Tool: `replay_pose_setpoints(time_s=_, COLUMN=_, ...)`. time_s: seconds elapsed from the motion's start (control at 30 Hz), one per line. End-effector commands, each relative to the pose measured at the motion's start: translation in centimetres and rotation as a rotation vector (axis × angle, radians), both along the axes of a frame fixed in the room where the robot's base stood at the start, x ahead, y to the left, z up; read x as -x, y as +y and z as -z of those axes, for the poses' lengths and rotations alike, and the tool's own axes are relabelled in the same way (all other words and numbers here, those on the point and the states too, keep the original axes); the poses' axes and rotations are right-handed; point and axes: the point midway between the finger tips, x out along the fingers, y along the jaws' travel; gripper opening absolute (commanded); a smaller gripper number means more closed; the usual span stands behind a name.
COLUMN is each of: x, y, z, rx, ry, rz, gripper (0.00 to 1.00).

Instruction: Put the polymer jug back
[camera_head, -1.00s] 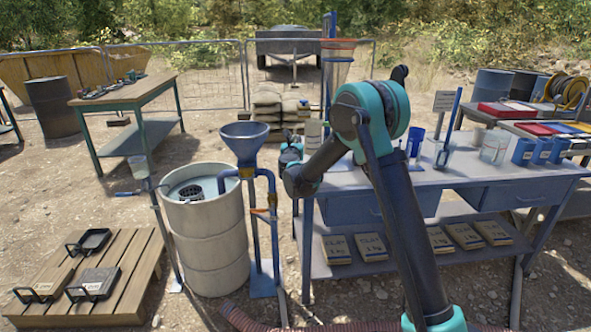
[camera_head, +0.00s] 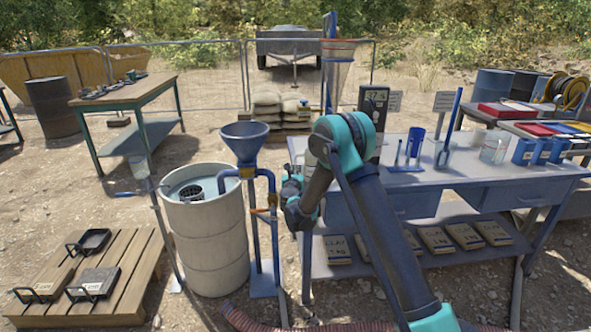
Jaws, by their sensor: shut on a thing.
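The polymer jug (camera_head: 311,158) is a pale container at the left end of the blue-grey workbench (camera_head: 440,180). Only a narrow part of it shows behind my arm. My gripper (camera_head: 293,182) is at the bench's left edge, beside the jug, and is shut on it. My wrist and forearm cover the fingers and most of the jug. I cannot tell whether the jug's base touches the bench top.
A meter (camera_head: 374,110), a blue cup (camera_head: 416,141) and a clear beaker (camera_head: 494,147) stand on the bench. A blue funnel stand (camera_head: 245,142) and a concrete-coloured tank (camera_head: 205,235) are to the left. Clay bags (camera_head: 338,248) lie on the lower shelf.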

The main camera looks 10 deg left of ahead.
Motion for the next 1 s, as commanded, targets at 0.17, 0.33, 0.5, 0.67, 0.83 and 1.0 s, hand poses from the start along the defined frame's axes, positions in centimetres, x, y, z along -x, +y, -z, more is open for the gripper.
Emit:
replay_pose_setpoints(time_s=0.17, x=0.0, y=0.0, z=0.0, rx=0.001, ry=0.0, rz=0.0, gripper=0.0)
replay_pose_setpoints(time_s=0.33, x=0.0, y=0.0, z=0.2, rx=0.0, ry=0.0, rz=0.0, gripper=0.14)
replay_pose_setpoints(time_s=0.5, x=0.0, y=0.0, z=0.2, rx=0.0, ry=0.0, rz=0.0, gripper=0.3)
replay_pose_setpoints(time_s=0.67, x=0.0, y=0.0, z=0.2, rx=0.0, ry=0.0, rz=0.0, gripper=0.3)
replay_pose_setpoints(time_s=0.83, x=0.2, y=0.0, z=-0.1, rx=0.0, ry=0.0, rz=0.0, gripper=0.3)
replay_pose_setpoints(time_s=1.0, x=2.6, y=-0.1, z=-0.1, rx=0.0, ry=0.0, rz=-0.003, gripper=0.3)
